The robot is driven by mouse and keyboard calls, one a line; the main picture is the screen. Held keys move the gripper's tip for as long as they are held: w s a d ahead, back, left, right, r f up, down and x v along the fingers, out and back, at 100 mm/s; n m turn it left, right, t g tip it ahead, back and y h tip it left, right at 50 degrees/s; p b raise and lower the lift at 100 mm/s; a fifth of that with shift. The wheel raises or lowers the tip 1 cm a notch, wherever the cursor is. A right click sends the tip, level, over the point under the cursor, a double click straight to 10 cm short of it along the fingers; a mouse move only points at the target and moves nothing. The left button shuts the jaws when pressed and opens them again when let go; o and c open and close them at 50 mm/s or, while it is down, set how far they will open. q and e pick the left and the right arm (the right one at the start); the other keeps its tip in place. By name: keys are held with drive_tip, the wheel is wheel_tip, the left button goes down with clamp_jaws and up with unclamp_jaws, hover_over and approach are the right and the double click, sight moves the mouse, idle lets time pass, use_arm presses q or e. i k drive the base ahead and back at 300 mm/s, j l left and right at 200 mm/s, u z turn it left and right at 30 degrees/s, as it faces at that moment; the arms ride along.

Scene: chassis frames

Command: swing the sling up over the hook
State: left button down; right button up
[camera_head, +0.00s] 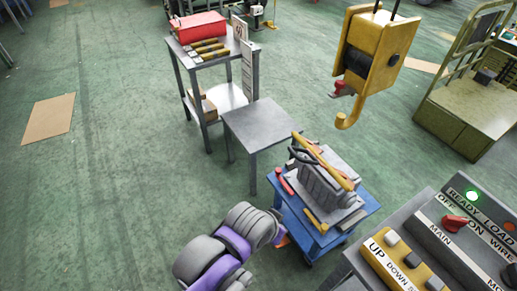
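A yellow hoist block (376,50) hangs at the upper right, with a yellow hook (348,119) at its bottom. A yellow sling (330,165) lies across the top of a grey engine block (325,185) on a blue cart (292,222). The sling is below the hook and apart from it. One arm, grey and purple, comes in from the bottom left of centre; I take it as my left. Its end (281,236) is beside the cart's left edge, with the fingers too small and hidden to read. My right gripper is not in view.
A bare grey table (262,124) stands behind the cart. A shelf cart holds a red box (197,27). The left floor is mostly clear.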

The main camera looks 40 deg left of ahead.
sight(312, 151)
drive_tip(key=j+u, duration=0.15)
drive_tip(key=u, duration=0.25)
drive_tip(key=k+j+u, duration=0.1)
drive_tip(key=u, duration=0.3)
drive_tip(key=i+j+u, duration=0.25)
drive_tip(key=j, duration=0.25)
drive_tip(key=i, duration=0.05)
